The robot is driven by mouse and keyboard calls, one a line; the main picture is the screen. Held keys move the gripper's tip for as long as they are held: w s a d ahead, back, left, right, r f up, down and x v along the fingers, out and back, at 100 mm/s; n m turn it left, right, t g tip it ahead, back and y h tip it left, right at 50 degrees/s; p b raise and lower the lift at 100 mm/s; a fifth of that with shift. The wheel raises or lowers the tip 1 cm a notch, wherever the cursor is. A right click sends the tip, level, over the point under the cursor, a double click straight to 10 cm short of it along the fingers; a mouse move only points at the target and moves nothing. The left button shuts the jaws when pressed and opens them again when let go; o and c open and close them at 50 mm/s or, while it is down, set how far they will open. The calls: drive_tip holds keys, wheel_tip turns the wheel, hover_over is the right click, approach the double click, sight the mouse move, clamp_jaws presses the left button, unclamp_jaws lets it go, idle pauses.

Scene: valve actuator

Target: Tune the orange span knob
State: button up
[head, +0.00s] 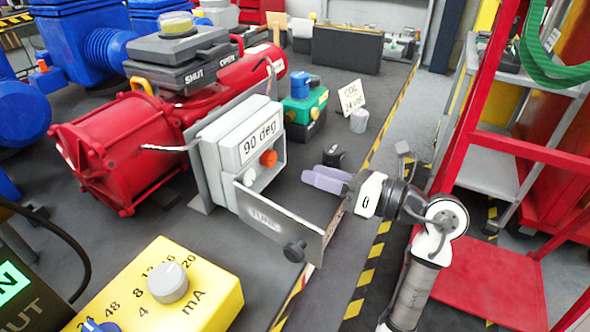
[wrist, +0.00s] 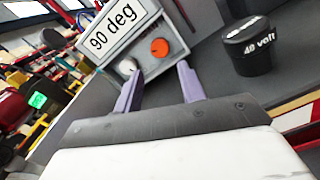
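The orange span knob (head: 268,158) sits on the front of the grey positioner box (head: 238,135), below its "90 deg" label. A white knob (head: 249,177) is beside it. The box's hinged cover (head: 270,222) hangs open toward the lower right. My gripper (head: 312,178) is to the right of the box, apart from it and pointing at it. In the wrist view the orange knob (wrist: 160,47) lies ahead of the fingers, nearer the right fingertip, and the white knob (wrist: 127,67) is near the left fingertip. The purple fingers (wrist: 158,80) are spread with nothing between them.
A black "48 volt" knob (wrist: 248,45) stands to the right in the wrist view. A yellow mA box (head: 200,290) is at the front left. The red actuator (head: 115,150) is behind the positioner. A red cart (head: 490,270) stands at the right.

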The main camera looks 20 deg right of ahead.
drive_tip(key=shift+v, duration=2.55)
